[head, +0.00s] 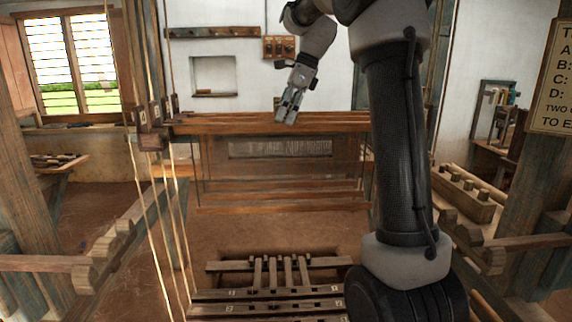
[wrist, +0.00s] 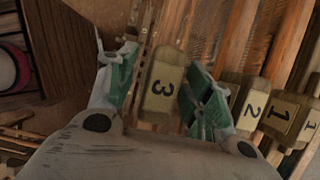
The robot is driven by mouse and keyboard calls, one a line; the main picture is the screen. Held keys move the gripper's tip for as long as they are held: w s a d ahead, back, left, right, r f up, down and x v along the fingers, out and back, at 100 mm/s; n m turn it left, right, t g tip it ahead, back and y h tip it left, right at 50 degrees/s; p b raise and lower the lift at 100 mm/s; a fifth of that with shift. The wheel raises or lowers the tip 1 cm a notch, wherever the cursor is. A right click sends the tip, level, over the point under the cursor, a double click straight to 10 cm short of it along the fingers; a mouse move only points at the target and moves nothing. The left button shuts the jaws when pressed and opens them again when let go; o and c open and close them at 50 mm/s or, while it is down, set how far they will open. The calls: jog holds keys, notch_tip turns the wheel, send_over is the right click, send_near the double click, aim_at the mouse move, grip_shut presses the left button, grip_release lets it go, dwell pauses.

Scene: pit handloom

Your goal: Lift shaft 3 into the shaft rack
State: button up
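My gripper (head: 288,117) points down over the wooden shaft bars (head: 225,124) at the top of the loom in the head view. In the wrist view its two green-padded fingers (wrist: 160,92) are apart, one on each side of a pale wooden block marked 3 (wrist: 162,82). A small gap shows on the block's left; the right finger looks very close to it, and I cannot tell whether it touches. Blocks marked 2 (wrist: 246,103) and 1 (wrist: 287,117) stand to the right. I cannot surely pick out the shaft rack.
Hanging cords (head: 165,190) run down the left, beside small lettered blocks (head: 143,117). A pegged rail (head: 213,32) is on the back wall. Treadles (head: 280,270) lie below the loom. A wooden post (head: 520,130) with a sign (head: 552,90) stands at right.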

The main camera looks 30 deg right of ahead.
grip_shut()
